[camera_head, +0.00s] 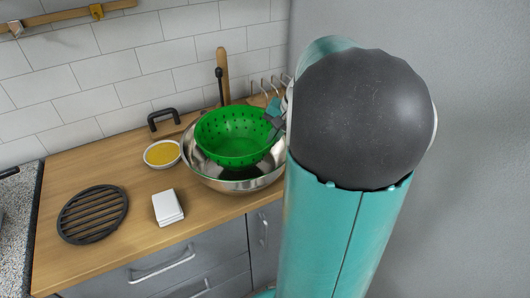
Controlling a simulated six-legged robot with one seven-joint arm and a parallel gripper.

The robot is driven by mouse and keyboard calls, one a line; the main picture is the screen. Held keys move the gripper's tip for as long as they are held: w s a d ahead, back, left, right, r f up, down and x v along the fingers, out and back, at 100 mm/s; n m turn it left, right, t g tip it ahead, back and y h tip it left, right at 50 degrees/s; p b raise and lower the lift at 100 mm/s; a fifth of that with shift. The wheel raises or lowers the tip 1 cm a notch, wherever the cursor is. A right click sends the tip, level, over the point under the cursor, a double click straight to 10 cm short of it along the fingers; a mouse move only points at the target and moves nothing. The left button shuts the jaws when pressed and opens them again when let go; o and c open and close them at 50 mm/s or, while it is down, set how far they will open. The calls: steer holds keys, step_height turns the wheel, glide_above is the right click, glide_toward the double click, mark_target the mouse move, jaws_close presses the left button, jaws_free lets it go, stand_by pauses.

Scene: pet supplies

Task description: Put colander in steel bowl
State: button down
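The green colander (228,143) is at the steel bowl (237,186), tilted slightly, with its lower part inside the bowl's rim. Some of the bowl's shiny inner wall shows below it; whether the colander touches the bowl's bottom cannot be seen. My gripper (275,119) is at the colander's right rim and appears shut on it, though the fingers are small and partly hidden by my arm.
A small bowl of yellow food (162,154) stands left of the steel bowl. A white stack (168,207) and a round dark grate (93,214) lie on the wooden counter (130,248). A black handle (162,117) and a wire rack (268,88) are near the tiled wall.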

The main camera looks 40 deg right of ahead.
steer(key=shift+s+f, duration=0.2)
steer(key=shift+f, duration=2.45)
steer(key=c, duration=1.6)
jaws_free()
steer(key=shift+c, duration=0.2)
steer(key=v, duration=1.2)
steer(key=shift+r, duration=0.15)
steer(key=s+a+n, duration=0.2)
steer(key=a+n, duration=0.2)
steer(key=a, duration=0.6)
steer(key=s+a+n+t+h, duration=0.1)
steer(key=a+n, duration=0.3)
steer(key=a, duration=0.7)
steer(key=s+a+n+h, duration=0.1)
steer(key=a+n, duration=0.3)
steer(key=a, duration=0.6)
steer(key=shift+s+a+r, duration=0.2)
steer(key=shift+s, duration=0.65)
